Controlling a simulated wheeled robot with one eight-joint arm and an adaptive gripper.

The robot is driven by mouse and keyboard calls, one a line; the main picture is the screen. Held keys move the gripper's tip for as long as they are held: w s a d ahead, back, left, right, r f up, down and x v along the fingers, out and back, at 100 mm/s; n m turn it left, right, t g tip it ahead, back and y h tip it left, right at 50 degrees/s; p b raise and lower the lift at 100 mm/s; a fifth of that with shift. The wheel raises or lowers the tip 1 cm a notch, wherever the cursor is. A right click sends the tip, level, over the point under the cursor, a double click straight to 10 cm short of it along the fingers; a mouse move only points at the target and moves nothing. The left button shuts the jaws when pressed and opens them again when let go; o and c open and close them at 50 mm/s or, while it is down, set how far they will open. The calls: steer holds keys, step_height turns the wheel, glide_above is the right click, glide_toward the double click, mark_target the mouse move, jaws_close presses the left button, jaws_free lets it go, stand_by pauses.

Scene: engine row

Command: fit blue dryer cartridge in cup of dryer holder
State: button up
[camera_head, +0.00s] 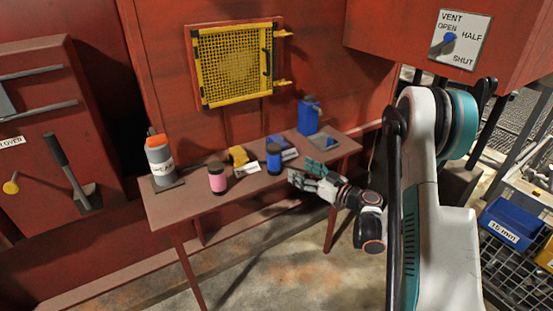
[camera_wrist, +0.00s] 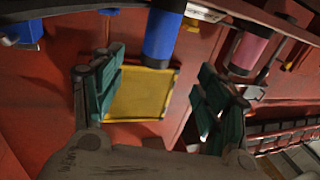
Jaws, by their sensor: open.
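The blue dryer cartridge (camera_head: 273,160) stands upright on the brown table, with a dark end at its base. In the wrist view, which is upside down, the blue cartridge (camera_wrist: 162,36) hangs from the top, beyond my fingers. My gripper (camera_head: 302,174) is open and empty at the table's front edge, just right of the cartridge and apart from it. Its two teal fingers (camera_wrist: 160,92) are spread wide in the wrist view. A yellow holder (camera_head: 238,155) and a blue holder (camera_head: 277,141), each with a white label nearby, sit behind. I cannot tell which is the dryer holder.
A pink cartridge (camera_head: 217,179) stands left of the blue one. A grey container with an orange top (camera_head: 160,160) stands at the table's left end. A blue can (camera_head: 308,116) and a shallow tray (camera_head: 335,144) are at the right. A yellow mesh panel (camera_head: 235,65) is on the wall.

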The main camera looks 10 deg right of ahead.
mark_target(280, 159)
steer(key=p+x, duration=0.1)
steer(key=x, duration=0.1)
steer(key=p+x, duration=0.1)
steer(key=x, duration=0.2)
steer(key=p+x, duration=0.1)
steer(key=x, duration=0.1)
steer(key=shift+w+a+f+p, duration=0.25)
steer(key=shift+w+f+p, duration=0.05)
steer(key=shift+p, duration=0.1)
steer(key=shift+b+x, duration=1.15)
steer(key=shift+x, duration=1.8)
steer(key=shift+w+d+r, duration=0.1)
steer(key=shift+d+r, duration=0.05)
steer(key=shift+r, duration=0.1)
steer(key=c, duration=1.3)
